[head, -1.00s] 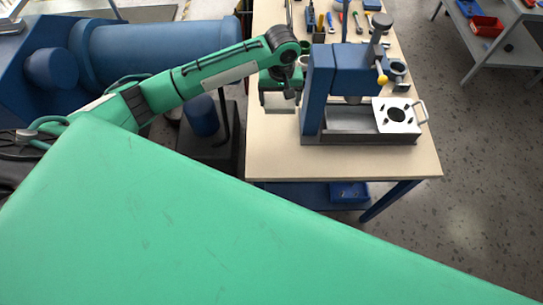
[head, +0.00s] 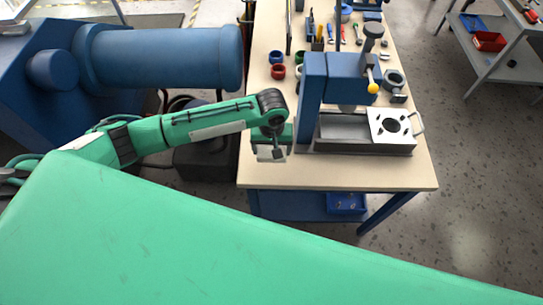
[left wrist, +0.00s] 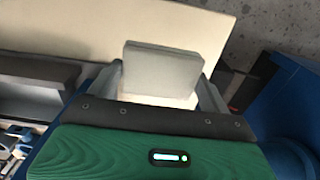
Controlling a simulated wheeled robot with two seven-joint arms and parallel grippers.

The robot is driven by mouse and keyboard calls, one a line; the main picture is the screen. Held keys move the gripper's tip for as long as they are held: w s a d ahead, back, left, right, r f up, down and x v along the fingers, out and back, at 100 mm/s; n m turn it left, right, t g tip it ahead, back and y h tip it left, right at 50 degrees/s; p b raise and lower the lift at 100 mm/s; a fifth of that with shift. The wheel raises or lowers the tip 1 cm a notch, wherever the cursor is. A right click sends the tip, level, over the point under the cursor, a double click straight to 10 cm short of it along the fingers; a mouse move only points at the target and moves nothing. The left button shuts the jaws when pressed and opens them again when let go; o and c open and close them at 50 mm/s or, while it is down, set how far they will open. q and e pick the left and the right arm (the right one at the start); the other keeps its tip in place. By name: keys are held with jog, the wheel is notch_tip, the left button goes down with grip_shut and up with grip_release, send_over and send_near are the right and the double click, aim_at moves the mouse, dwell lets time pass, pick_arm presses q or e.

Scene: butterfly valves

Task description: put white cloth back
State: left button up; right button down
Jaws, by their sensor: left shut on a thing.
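The white cloth (left wrist: 162,68) looks like a flat, pale grey-white folded pad in the left wrist view. It sits between the fingers of my left gripper (left wrist: 161,82), which is shut on it. In the head view the left gripper (head: 270,150) hangs near the table's left front edge, just left of the blue press. A small pale patch of the cloth (head: 269,155) shows at its tips. I cannot tell whether the cloth touches the table. My right gripper is in neither view.
The blue press (head: 338,78) stands on the wooden table (head: 340,172), with a white plate (head: 391,126) at its right. Red and blue rings (head: 277,71) and several tools lie behind. A blue machine (head: 160,58) stands left. The table strip before the press is clear.

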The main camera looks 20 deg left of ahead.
aim_at(271, 159)
pick_arm(q)
notch_tip(271, 159, down, 3)
jog(key=shift+r, duration=0.1)
notch_tip(271, 159, down, 4)
jog(key=shift+r+p, duration=0.2)
jog(key=shift+p, duration=0.15)
jog(key=o, duration=0.8)
jog(key=shift+f, duration=0.1)
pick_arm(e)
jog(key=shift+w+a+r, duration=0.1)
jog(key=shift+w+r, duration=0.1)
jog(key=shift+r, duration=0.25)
